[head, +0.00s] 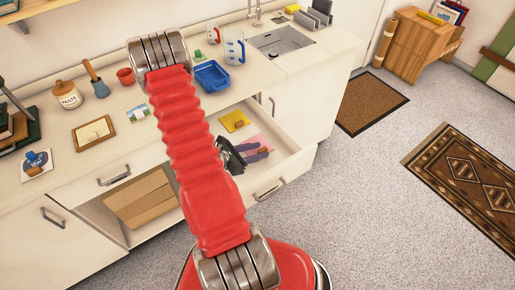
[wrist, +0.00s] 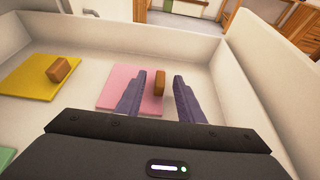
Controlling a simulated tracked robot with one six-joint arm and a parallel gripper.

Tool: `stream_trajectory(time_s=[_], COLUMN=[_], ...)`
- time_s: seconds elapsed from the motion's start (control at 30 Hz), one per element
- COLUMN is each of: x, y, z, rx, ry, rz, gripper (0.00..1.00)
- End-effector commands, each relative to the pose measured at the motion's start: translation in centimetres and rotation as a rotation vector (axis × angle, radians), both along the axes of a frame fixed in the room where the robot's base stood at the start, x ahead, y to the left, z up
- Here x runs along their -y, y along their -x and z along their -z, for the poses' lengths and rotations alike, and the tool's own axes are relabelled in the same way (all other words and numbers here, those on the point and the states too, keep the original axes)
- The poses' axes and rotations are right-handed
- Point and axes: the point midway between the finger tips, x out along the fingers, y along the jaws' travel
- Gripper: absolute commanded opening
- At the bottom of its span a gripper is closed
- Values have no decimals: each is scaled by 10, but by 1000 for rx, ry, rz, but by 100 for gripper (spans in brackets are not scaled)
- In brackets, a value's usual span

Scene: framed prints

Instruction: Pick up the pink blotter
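The pink blotter (wrist: 118,84) is a flat pink pad lying on the floor of an open drawer (wrist: 45,113), with a small brown block (wrist: 159,82) at its right side. It also shows in the head view (head: 253,139), partly covered by my gripper. My gripper (wrist: 160,77) is open, its two purple fingers on either side of the brown block, with a gap showing on both sides. In the head view, my gripper (head: 266,152) reaches into the drawer over the pink pad. The near right part of the pad is hidden by the fingers.
A yellow pad (wrist: 42,77) with a brown block lies left in the drawer, and a green pad (wrist: 6,156) shows at the edge. Drawer walls surround them. On the counter above stand a blue tray (head: 212,77), mugs (head: 234,48) and a sink (head: 282,42).

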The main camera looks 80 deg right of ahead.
Motion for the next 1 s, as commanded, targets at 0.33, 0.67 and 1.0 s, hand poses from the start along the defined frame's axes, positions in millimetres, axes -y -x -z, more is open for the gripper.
stream_trajectory(time_s=[0.33,0.67,1.0], x=[7,6,6], y=[6,6,6], z=[4,4,4], rx=[0,0,0], ry=[0,0,0], rz=[-1,-1,0], gripper=[34,34,12])
